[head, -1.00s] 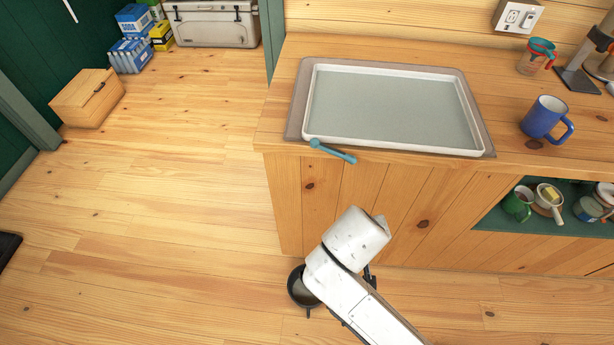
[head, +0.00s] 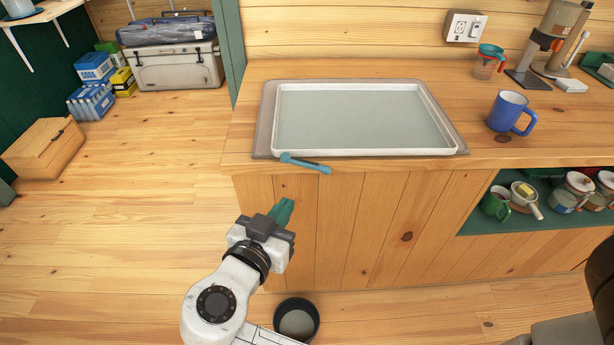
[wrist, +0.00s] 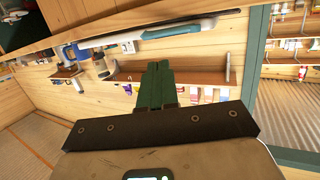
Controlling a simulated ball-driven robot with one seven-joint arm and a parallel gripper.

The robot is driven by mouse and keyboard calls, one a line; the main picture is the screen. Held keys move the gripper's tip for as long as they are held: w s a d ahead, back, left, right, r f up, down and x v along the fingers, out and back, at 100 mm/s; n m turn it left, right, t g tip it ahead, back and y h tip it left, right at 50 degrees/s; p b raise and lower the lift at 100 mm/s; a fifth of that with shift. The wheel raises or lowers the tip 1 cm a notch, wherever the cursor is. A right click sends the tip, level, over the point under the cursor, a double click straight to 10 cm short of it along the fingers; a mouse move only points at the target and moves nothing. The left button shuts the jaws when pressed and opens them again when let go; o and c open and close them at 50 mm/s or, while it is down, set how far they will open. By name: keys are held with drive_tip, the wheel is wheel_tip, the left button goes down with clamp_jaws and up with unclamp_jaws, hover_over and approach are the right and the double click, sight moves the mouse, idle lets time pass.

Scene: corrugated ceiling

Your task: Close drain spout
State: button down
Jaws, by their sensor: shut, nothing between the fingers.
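The drain spout (head: 306,163) is a teal lever at the front left corner of a white-rimmed tray (head: 365,152) set into the counter. It sticks out past the counter's front edge, pointing right. My gripper (head: 284,208) has green fingers. In the head view it is below and slightly left of the spout, in front of the cabinet and apart from the spout. In the wrist view the fingers (wrist: 157,88) are together with nothing between them.
A dark pot (head: 297,320) stands on the floor below the counter. A blue mug (head: 507,112) is on the counter at right. An open shelf (head: 500,222) holds cups and jars. The floor at left is clear up to a wooden box (head: 43,148).

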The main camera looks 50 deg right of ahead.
sight(318, 166)
drive_tip(key=p+x, duration=0.2)
drive_tip(key=x, duration=1)
drive_tip(key=shift+d, duration=0.2)
drive_tip(key=shift+s+d+f+n+t+y+b, duration=0.1)
drive_tip(key=shift+d+f+n+t+y+b, duration=0.1)
drive_tip(key=shift+d+n+t, duration=0.25)
drive_tip(key=shift+s+d+f+n+t+y+b, duration=0.15)
drive_tip(key=shift+n+t+b, duration=0.1)
drive_tip(key=shift+t, duration=0.3)
drive_tip(key=shift+d+r+n+t+y+b, duration=0.15)
drive_tip(key=shift+d+n+t+y+b, duration=0.2)
drive_tip(key=shift+d+n+t, duration=0.3)
drive_tip(key=shift+w+d+n+t+b, duration=0.15)
drive_tip(key=shift+d+n+t+b, duration=0.1)
drive_tip(key=shift+t+b, duration=0.2)
drive_tip(key=shift+d+r, duration=0.15)
